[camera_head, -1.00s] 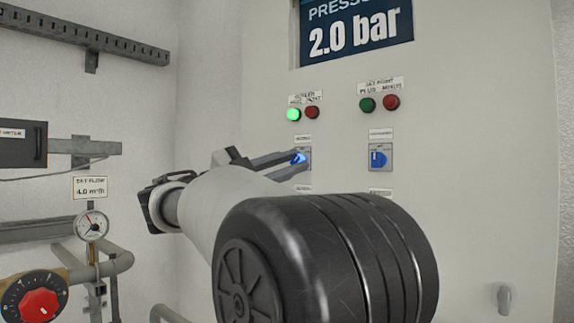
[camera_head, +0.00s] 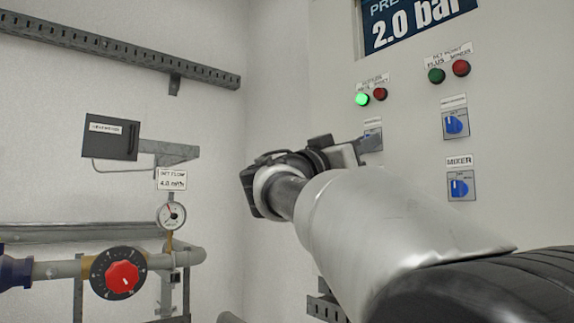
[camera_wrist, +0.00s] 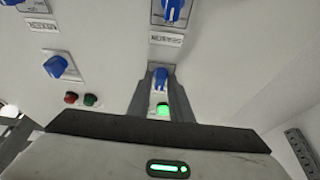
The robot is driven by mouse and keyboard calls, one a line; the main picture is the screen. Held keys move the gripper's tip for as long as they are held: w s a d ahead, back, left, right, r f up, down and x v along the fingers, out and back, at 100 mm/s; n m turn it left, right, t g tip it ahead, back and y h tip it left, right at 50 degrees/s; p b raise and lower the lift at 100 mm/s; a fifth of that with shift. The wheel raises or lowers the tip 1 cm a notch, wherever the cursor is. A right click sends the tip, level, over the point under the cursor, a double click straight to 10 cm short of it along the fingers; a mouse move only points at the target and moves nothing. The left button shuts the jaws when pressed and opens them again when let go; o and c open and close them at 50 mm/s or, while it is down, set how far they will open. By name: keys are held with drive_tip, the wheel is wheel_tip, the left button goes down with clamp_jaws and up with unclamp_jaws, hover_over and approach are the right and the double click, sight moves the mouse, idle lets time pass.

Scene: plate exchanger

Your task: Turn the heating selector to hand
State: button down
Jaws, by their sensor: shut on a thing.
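My gripper (camera_head: 366,147) reaches to the white panel at the upper selector of the left column, under the lit green lamp. In the wrist view my gripper (camera_wrist: 160,90) is shut on a blue selector knob (camera_wrist: 160,78), with one finger on each side. The knob stands roughly upright in that view. In the head view my gripper hides the knob, and the label above it is too small to read. I cannot tell from its label whether this is the heating selector.
A second selector (camera_wrist: 171,10) in the same column shows in the wrist view. The right column has an upper selector (camera_head: 456,124) and the mixer selector (camera_head: 461,187). A green lamp (camera_head: 362,99) glows beside a red button (camera_head: 380,94). Pipes with a red-knobbed dial (camera_head: 122,277) stand left.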

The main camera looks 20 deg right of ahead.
drive_tip(key=shift+s+d+r+n+t+y+b, duration=0.15)
drive_tip(key=shift+n+t+y, duration=0.6)
drive_tip(key=shift+n, duration=1.4)
drive_tip(key=shift+a+f+n+t+y+b, duration=0.1)
drive_tip(key=shift+n+t+y+b, duration=0.45)
drive_tip(key=shift+n, duration=1.55)
drive_tip(key=shift+s+d+r+n+t+y+p, duration=0.1)
drive_tip(key=shift+n+t+y, duration=0.8)
drive_tip(key=shift+n, duration=1.25)
drive_tip(key=shift+t, duration=0.3)
drive_tip(key=c, duration=1.8)
unclamp_jaws()
